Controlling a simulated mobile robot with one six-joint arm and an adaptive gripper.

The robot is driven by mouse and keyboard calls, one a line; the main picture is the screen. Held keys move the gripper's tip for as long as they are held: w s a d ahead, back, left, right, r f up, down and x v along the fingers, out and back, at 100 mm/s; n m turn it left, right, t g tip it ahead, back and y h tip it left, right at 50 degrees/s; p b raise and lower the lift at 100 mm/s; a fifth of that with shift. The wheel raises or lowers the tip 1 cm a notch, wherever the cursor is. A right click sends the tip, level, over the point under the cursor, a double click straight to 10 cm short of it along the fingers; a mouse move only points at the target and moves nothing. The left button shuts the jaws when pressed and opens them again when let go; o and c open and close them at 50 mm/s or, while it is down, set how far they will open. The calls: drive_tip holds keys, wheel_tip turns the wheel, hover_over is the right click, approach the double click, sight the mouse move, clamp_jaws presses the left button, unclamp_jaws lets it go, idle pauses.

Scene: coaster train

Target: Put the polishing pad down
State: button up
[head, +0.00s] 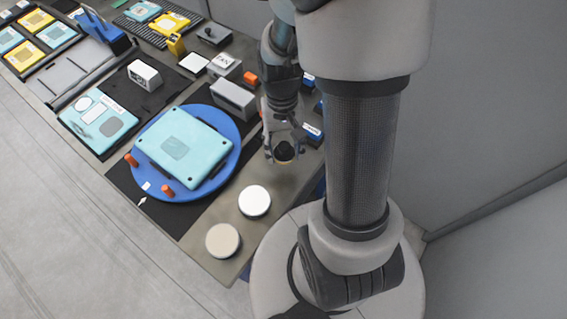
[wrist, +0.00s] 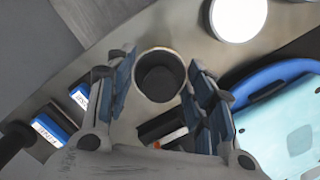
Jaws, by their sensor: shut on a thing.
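My gripper (head: 284,146) is shut on a round polishing pad (head: 284,156), over the bench's right part. In the wrist view the pad (wrist: 160,78) sits between the two fingers, showing a dark round middle and a thin tan rim. Whether its underside touches the bench cannot be told. A white disc (head: 254,200) and a beige disc (head: 222,240) lie on the bench's near corner, apart from my gripper. The white disc also shows in the wrist view (wrist: 238,14).
Left of my gripper, a blue turntable (head: 233,136) bears a light-blue case (head: 200,140), with orange pegs at its edge. Blue labelled blocks (head: 312,131) stand close on the right; one reads FINE in the wrist view (wrist: 47,130). A grey box (head: 233,97) stands behind.

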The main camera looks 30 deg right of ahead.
sight(284, 169)
wheel_tip(284, 169, down, 8)
drive_tip(key=shift+w+r+b, duration=0.1)
drive_tip(key=shift+r+b, duration=0.15)
drive_tip(key=shift+b, duration=0.9)
drive_tip(key=shift+r, duration=0.1)
drive_tip(key=shift+f, duration=0.4)
drive_tip(key=o, duration=0.8)
drive_tip(key=shift+s, duration=0.2)
drive_tip(key=o, duration=0.4)
drive_tip(key=shift+w, duration=0.15)
